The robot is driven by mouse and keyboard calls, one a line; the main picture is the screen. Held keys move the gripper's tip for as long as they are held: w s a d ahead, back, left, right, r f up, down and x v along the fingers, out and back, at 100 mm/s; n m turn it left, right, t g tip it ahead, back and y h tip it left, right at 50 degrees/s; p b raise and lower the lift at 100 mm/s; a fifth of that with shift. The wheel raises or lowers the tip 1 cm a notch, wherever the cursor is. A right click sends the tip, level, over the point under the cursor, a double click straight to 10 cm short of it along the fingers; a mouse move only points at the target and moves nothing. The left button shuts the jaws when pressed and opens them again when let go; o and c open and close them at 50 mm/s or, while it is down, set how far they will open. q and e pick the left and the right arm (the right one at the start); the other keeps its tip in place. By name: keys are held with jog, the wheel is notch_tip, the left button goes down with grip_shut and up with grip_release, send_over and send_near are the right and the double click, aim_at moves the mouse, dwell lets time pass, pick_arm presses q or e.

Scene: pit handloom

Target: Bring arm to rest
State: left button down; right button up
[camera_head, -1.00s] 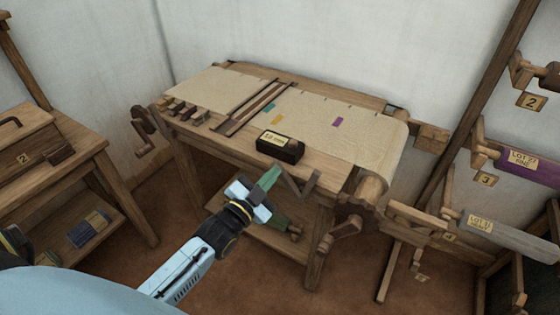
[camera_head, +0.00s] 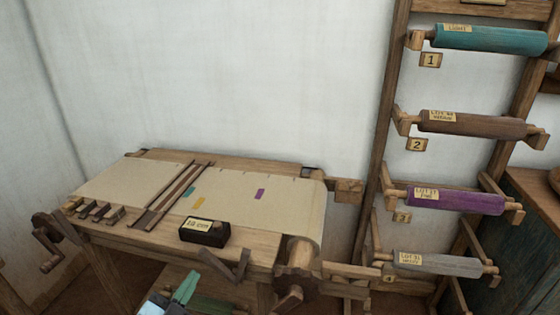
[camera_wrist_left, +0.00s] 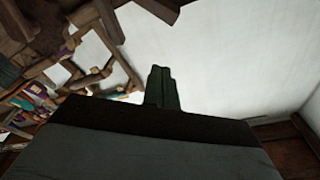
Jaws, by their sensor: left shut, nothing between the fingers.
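My left gripper (camera_head: 182,290) shows at the bottom of the head view, in front of the loom's near edge. Its green fingers are together with nothing between them. In the left wrist view the fingers (camera_wrist_left: 161,88) stand closed side by side, with a white wall behind them. The loom (camera_head: 255,243) carries a pale cloth (camera_head: 285,205) with small teal, yellow and purple patches. The rest of the left arm is mostly below the head view. My right gripper is in neither view.
A dark labelled block (camera_head: 205,233) sits on the loom's front board, near the gripper. A crank (camera_head: 290,298) juts from the loom's right front. A wooden rack at right holds teal (camera_head: 490,39), brown (camera_head: 470,124), purple (camera_head: 455,201) and grey (camera_head: 440,263) rolls.

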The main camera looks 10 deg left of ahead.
pick_arm(q)
jog(key=s+f+n+g+y, duration=0.15)
jog(key=s+f+g, duration=0.4)
jog(key=f, duration=0.95)
jog(key=s+f+n+g, duration=0.2)
jog(key=s+f+g, duration=0.3)
jog(key=f, duration=1)
jog(key=s+f+n+g, duration=0.1)
jog(key=s+f+g, duration=0.3)
jog(key=s, duration=1)
jog(key=s+d+f+n+g+y, duration=0.1)
jog(key=s+f+g, duration=0.2)
jog(key=s+f, duration=0.8)
jog(key=s, duration=0.3)
jog(key=shift+s+f+g, duration=0.2)
jog(key=shift+s+g, duration=0.1)
jog(key=shift+g, duration=0.05)
